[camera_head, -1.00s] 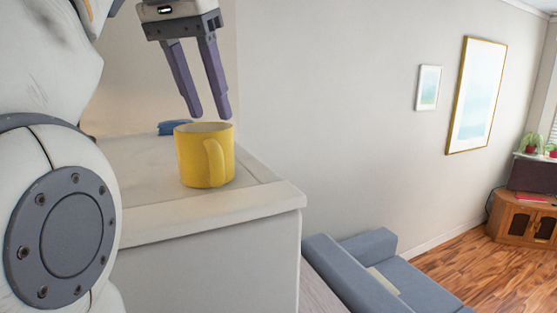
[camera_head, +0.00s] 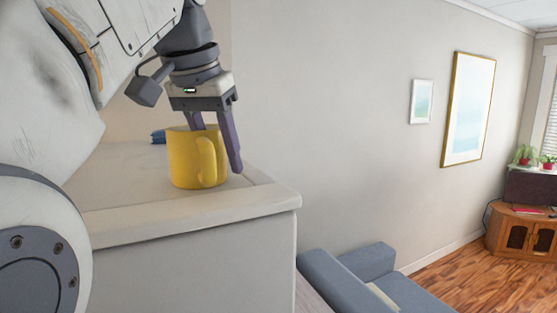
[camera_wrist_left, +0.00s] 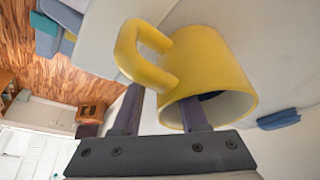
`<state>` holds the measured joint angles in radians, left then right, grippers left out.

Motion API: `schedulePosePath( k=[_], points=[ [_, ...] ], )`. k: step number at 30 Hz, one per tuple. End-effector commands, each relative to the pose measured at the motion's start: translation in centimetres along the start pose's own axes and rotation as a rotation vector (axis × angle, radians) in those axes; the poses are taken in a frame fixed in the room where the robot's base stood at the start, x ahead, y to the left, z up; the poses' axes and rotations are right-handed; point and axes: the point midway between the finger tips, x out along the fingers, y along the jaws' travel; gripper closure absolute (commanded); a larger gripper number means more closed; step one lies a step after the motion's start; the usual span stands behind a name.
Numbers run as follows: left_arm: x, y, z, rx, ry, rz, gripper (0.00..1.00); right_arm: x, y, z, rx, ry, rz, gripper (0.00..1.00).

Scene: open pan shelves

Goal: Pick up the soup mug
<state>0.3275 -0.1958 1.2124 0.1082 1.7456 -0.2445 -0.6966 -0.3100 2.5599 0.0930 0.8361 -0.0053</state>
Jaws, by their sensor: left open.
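The yellow soup mug (camera_head: 184,162) stands upright near the front edge of a pale counter top, its handle facing me in the head view. My left gripper (camera_head: 217,148) is open and lowered over it. One finger goes down behind the near rim, seemingly into the mug; the other is outside, right of the handle. In the left wrist view the mug (camera_wrist_left: 208,62) shows its opening and handle, with one finger at the opening and the other partly hidden by the handle. Contact cannot be told. My right gripper is not in view.
A wall stands behind. A blue-grey sofa (camera_head: 345,280) is below right.

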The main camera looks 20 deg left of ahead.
Motion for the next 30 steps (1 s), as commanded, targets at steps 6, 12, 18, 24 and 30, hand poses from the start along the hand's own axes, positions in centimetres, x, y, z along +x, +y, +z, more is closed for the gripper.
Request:
schedulePosePath(
  k=[6,12,18,24,30],
  points=[
    [-0.04,-0.01,0.00,0.000,0.000,0.000,1.00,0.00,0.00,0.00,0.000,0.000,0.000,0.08],
    [-0.03,0.00,0.00,0.000,0.000,0.000,1.00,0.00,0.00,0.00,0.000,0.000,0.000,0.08],
    [-0.02,0.01,0.01,0.000,-0.001,0.001,1.00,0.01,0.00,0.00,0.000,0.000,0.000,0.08],
    [0.00,0.02,0.01,0.000,-0.001,0.002,1.00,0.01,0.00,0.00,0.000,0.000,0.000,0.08],
    [0.01,0.03,0.02,0.000,-0.002,0.002,1.00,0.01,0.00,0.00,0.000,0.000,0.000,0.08]
  ],
)
